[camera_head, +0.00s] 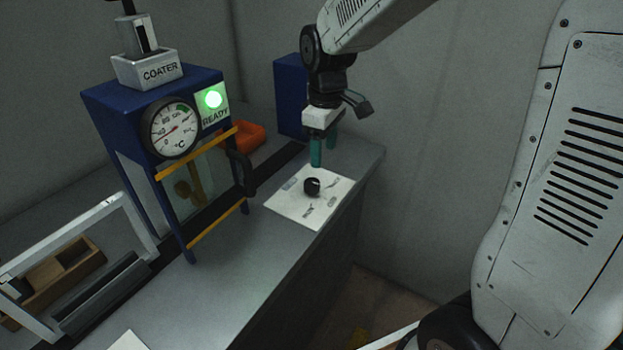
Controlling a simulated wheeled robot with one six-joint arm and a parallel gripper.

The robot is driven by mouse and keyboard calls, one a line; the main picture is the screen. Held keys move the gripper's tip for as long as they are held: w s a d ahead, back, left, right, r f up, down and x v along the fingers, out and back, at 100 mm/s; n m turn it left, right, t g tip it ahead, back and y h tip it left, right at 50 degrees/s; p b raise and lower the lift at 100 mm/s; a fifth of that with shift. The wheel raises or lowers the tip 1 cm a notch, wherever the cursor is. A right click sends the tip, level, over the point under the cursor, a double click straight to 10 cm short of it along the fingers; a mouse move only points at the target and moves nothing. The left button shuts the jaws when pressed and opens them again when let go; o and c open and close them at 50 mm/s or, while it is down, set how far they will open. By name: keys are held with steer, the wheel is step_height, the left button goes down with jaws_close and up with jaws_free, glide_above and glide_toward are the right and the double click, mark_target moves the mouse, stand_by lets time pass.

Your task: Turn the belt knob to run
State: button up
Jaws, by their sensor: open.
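The belt knob (312,186) is a small black round knob with a light pointer mark. It sits on a white label plate (295,208) on the grey bench, and the printed words are too small to read. My gripper (323,152) has teal fingers pointing down. It is above and slightly behind the knob, open and empty, apart from it. I cannot tell the exact height gap.
A blue coater machine (151,87) with a dial and a lit green READY lamp (213,99) stands at the left. Behind are an orange object (246,137) and a blue box (290,97). A metal frame (80,240) and wooden tray (62,272) are front left.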

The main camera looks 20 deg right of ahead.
steer(key=n, duration=0.2)
glide_above(312, 182)
step_height(312, 182, down, 4)
steer(key=shift+s+f, duration=0.1)
steer(key=shift+f, duration=0.45)
step_height(312, 182, down, 7)
steer(key=shift+f, duration=0.2)
steer(key=c, duration=1)
